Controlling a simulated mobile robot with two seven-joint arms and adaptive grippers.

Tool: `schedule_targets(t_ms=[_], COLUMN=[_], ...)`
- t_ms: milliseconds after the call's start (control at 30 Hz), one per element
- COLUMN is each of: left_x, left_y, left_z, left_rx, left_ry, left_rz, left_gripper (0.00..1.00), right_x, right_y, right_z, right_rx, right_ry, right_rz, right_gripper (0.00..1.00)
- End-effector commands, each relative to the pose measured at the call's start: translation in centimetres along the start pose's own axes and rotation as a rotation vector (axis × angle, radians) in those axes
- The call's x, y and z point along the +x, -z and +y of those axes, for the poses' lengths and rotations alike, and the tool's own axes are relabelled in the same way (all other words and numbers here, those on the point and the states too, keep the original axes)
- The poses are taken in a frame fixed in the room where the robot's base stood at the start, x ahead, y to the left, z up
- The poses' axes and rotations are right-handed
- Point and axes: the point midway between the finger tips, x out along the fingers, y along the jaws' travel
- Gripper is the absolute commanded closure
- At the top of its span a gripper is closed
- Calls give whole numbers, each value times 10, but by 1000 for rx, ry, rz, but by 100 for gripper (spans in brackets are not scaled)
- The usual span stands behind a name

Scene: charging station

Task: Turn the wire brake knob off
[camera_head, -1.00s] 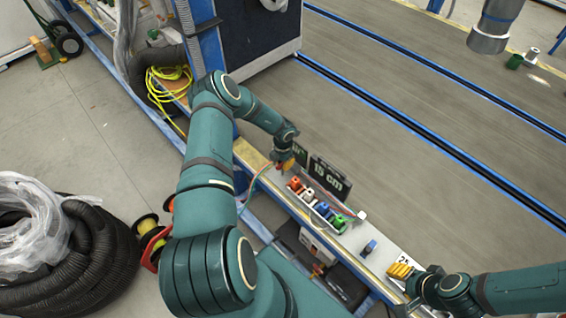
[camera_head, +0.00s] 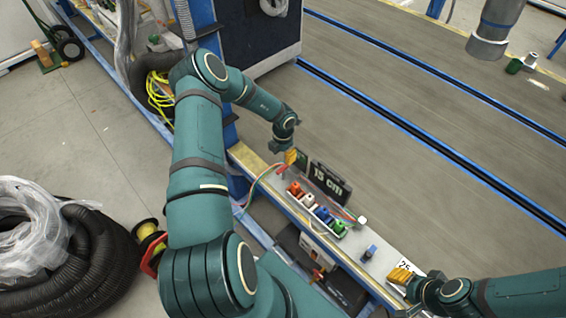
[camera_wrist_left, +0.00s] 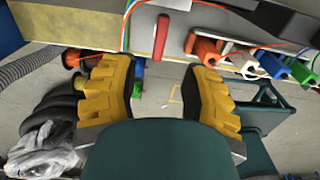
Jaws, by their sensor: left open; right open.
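In the left wrist view a red elongated knob (camera_wrist_left: 160,37) stands out from the grey bench panel; I take it to be the wire brake knob. It shows beyond the fingertips, roughly in line with the gap between them, not touched by either. My left gripper (camera_wrist_left: 160,85) is open and empty, its yellow fingers spread wide. My right gripper (camera_head: 400,275) is open over the near right end of the bench.
A dark "15 cm" sign (camera_head: 328,184) stands behind a row of red, white, blue and green holders (camera_head: 322,213) on the narrow bench. A blue item (camera_head: 370,251) stands further right. Colored wires (camera_wrist_left: 128,30) run beside the knob. Black hose coils (camera_head: 105,265) lie at lower left.

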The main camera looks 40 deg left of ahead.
Motion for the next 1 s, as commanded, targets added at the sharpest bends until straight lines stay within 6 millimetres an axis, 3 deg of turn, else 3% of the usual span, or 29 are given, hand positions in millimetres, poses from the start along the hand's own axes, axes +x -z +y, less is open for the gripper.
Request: schedule_targets(t_ms=[100,300,1000], left_x=[-19,-34,-35], left_y=[0,0,0], left_z=[0,0,-6], left_rx=[1,0,53], left_ry=[-1,0,-16], left_rz=[-1,0,0], left_gripper=[54,54,54], right_x=[0,0,0], right_y=[0,0,0], right_z=[0,0,0], right_rx=[0,0,0], right_ry=[0,0,0], right_rz=[0,0,0], right_gripper=[53,53,53])
